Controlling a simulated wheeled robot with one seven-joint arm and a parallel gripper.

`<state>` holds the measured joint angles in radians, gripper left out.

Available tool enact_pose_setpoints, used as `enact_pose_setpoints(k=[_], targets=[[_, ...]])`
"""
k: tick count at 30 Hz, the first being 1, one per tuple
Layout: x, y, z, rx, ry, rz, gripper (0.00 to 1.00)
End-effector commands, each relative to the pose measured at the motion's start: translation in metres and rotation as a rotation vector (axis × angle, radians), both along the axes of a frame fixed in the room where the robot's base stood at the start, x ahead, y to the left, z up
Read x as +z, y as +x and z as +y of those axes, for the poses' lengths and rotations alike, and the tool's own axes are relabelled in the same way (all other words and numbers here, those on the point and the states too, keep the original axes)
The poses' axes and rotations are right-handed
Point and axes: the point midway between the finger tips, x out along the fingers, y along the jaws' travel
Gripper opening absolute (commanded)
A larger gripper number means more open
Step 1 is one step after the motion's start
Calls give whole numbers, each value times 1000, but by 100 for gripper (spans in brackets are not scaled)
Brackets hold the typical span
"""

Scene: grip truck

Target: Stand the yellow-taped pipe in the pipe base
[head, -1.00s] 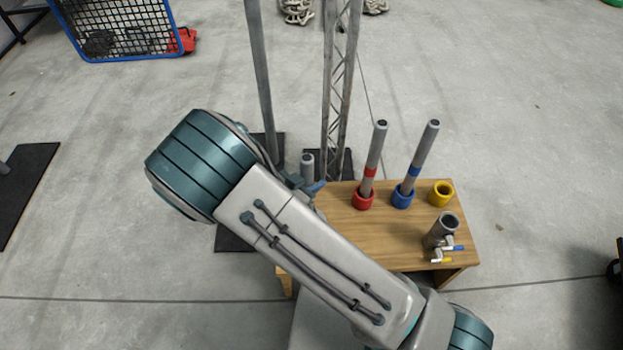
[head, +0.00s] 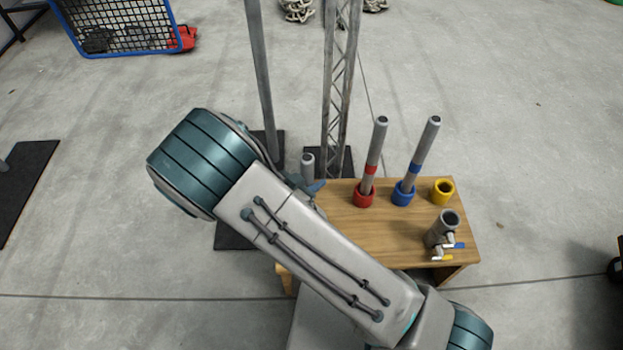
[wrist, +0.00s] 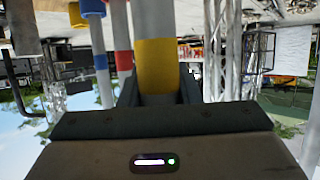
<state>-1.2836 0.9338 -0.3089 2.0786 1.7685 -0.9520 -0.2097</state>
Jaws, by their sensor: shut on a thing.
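The yellow-taped pipe (wrist: 156,65) is between the jaws of my gripper (wrist: 157,97) in the wrist view, which looks upside down. It is gripped at or near its yellow tape. In the head view the grey top of the pipe (head: 307,161) shows just past my arm, roughly upright; the rest is hidden. The pipe base is a wooden bench (head: 345,222) with coloured sockets. The yellow socket (head: 443,191) at the right is empty. The held pipe is to the left of the sockets. Its lower end is hidden.
A red-taped pipe (head: 373,155) stands in the red socket (head: 364,197), and a blue-taped pipe (head: 420,155) in the blue socket (head: 403,196). A grey holder with clamps (head: 440,232) stands on the bench's front right. A truss (head: 340,90) and a pole (head: 262,80) rise behind.

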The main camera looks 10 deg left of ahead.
Motion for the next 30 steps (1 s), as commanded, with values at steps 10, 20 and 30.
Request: enact_pose_setpoints(k=[10,20,30], targets=[[-15,0,0,0,-1,0,2],[-28,0,0,0,1,0,2],[-41,0,0,-1,-1,-1,2]])
